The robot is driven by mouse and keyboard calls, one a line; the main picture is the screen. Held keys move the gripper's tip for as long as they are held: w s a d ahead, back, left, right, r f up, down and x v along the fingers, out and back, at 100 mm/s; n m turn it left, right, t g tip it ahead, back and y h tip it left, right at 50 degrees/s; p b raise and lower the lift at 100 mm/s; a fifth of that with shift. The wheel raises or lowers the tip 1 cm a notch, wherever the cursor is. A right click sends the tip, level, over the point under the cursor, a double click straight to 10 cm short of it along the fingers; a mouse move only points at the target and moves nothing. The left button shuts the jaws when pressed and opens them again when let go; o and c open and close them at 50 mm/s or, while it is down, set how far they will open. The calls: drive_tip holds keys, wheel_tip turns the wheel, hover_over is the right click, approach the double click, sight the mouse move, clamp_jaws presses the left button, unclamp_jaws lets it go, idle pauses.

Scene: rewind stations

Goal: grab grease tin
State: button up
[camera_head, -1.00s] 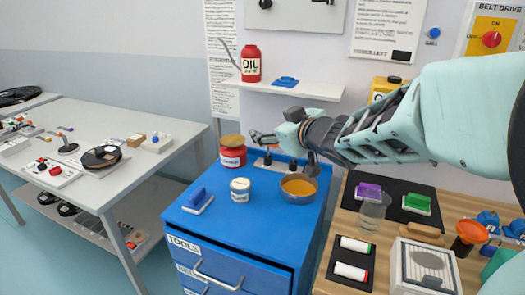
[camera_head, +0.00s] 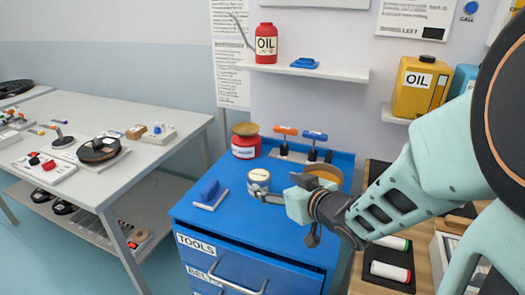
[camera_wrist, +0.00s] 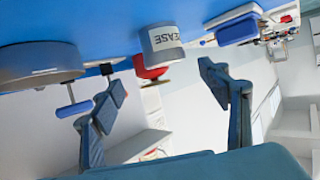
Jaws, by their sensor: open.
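My gripper (camera_head: 268,193) is low over the cabinet, just right of the tin, with a finger crossing in front of the tin's lower part. In the wrist view the fingers of my gripper (camera_wrist: 164,80) are spread wide and empty, with the tin ahead of the gap between them. I cannot tell whether a finger touches it.
A red jar with a tan lid (camera_head: 246,142) stands behind the tin. A blue-handled block (camera_head: 209,194) lies to its left. A round pan (camera_head: 325,173) is partly hidden behind my gripper. Orange and blue handled tools (camera_head: 300,140) stand in a rack at the back.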

sight(259, 178)
drive_tip(key=shift+p+x, duration=0.45)
drive_tip(key=shift+x, duration=0.35)
drive_tip(key=x, duration=0.3)
drive_tip(key=shift+s+b, duration=0.1)
drive_tip(key=shift+b, duration=0.2)
drive_tip(key=x, duration=0.4)
drive_tip(key=shift+s+a+f, duration=0.1)
drive_tip(key=shift+a+f, duration=0.2)
drive_tip(key=shift+a, duration=0.05)
drive_tip(key=shift+w+a+f, duration=0.15)
drive_tip(key=shift+w+a, duration=0.1)
drive_tip(key=shift+w, duration=0.2)
drive_tip(key=shift+c, duration=0.5)
drive_tip(key=c, duration=1.2)
drive_tip(key=shift+c, duration=0.7)
